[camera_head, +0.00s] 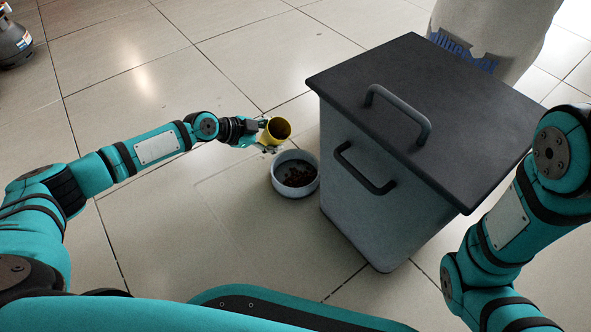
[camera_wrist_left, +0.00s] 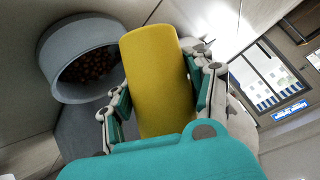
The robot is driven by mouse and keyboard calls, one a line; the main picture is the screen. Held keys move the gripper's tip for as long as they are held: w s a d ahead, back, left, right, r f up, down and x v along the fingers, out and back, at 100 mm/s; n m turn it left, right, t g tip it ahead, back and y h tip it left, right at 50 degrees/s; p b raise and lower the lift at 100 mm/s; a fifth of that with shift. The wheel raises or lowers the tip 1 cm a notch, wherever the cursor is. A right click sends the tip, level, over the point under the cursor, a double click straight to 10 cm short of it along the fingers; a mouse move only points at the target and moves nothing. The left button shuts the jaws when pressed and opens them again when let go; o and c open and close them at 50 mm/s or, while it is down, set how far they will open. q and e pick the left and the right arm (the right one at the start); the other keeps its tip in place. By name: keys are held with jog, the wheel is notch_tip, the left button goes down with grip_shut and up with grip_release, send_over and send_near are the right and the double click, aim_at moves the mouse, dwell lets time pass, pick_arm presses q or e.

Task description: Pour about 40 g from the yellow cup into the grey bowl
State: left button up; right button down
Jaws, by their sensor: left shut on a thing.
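The yellow cup (camera_head: 279,127) is held above the floor by my left gripper (camera_head: 264,132), which is shut around its side. The cup is tilted, with its dark mouth turned toward the right and the head camera; how much is inside is unclear. The grey bowl (camera_head: 277,180) stands on the floor just below and right of the cup, with brown pieces in it. In the left wrist view the cup (camera_wrist_left: 158,80) sits between both fingers, and the bowl (camera_wrist_left: 62,57) with brown pieces is at upper left. My right gripper is out of view.
A large grey box (camera_head: 372,205) with a dark lid (camera_head: 440,110) and handles stands close right of the bowl. A pale sack (camera_head: 492,25) is behind it. Tiled floor left of the bowl is clear. A dark object (camera_head: 14,42) is at far upper left.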

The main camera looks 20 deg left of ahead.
aim_at(267, 138)
pick_arm(q)
jog(key=shift+w+a+f+n+h, duration=0.1)
jog(key=shift+w+a+n+h, duration=0.05)
jog(key=shift+a+n+h, duration=0.3)
jog(key=shift+w+a+f+n+g+h, duration=0.15)
jog(key=shift+f+n+h, duration=0.1)
jog(key=shift+f+h, duration=0.15)
jog(key=shift+w+a+f+n+g+h, duration=0.1)
jog(key=shift+a+f+n+g+h, duration=0.1)
jog(key=shift+f+h, duration=0.2)
jog(key=shift+w+a+f+n+h, duration=0.1)
jog(key=shift+a+n+h, duration=0.2)
jog(key=shift+n+h, duration=0.3)
